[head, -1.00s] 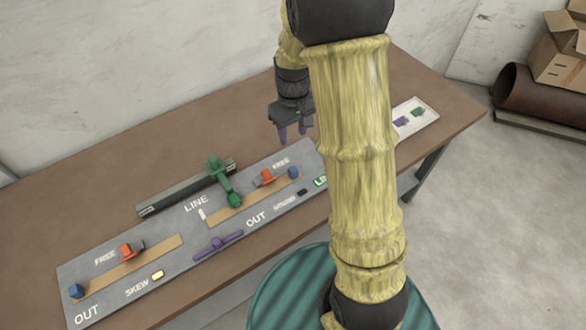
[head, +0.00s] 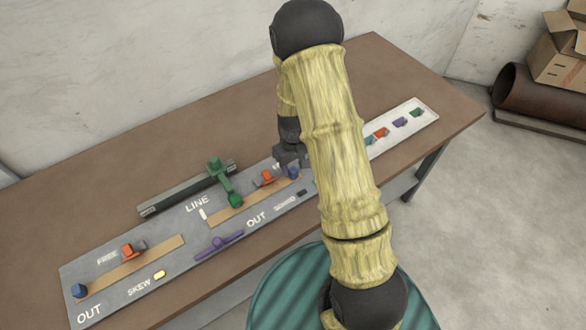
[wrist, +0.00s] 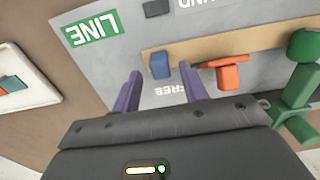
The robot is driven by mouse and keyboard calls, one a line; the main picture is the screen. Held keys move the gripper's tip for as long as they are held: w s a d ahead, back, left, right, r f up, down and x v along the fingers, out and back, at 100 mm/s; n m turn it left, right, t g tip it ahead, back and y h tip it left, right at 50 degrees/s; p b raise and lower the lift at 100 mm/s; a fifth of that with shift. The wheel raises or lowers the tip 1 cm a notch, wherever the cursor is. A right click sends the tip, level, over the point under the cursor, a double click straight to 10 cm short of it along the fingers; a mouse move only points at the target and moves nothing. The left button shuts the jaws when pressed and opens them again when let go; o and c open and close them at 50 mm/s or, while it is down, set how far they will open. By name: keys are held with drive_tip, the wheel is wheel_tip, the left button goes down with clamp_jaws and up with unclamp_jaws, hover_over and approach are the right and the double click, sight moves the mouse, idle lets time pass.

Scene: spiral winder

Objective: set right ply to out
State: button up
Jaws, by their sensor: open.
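The right track (head: 240,211) is a tan strip on the grey panel. An orange slider (head: 266,177) stands on it near its right part, and a blue block (head: 293,171) stands at its right end. In the wrist view the blue block (wrist: 160,66) appears between my open fingers, and the orange slider (wrist: 230,72) is just right of them.
A purple handle (head: 218,244) lies in front. A white tray (head: 420,120) holds small coloured pieces.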

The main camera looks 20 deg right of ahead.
sight(293, 169)
drive_tip(key=shift+f, duration=1.5)
drive_tip(key=shift+c, duration=0.4)
clamp_jaws()
drive_tip(key=shift+w, duration=0.1)
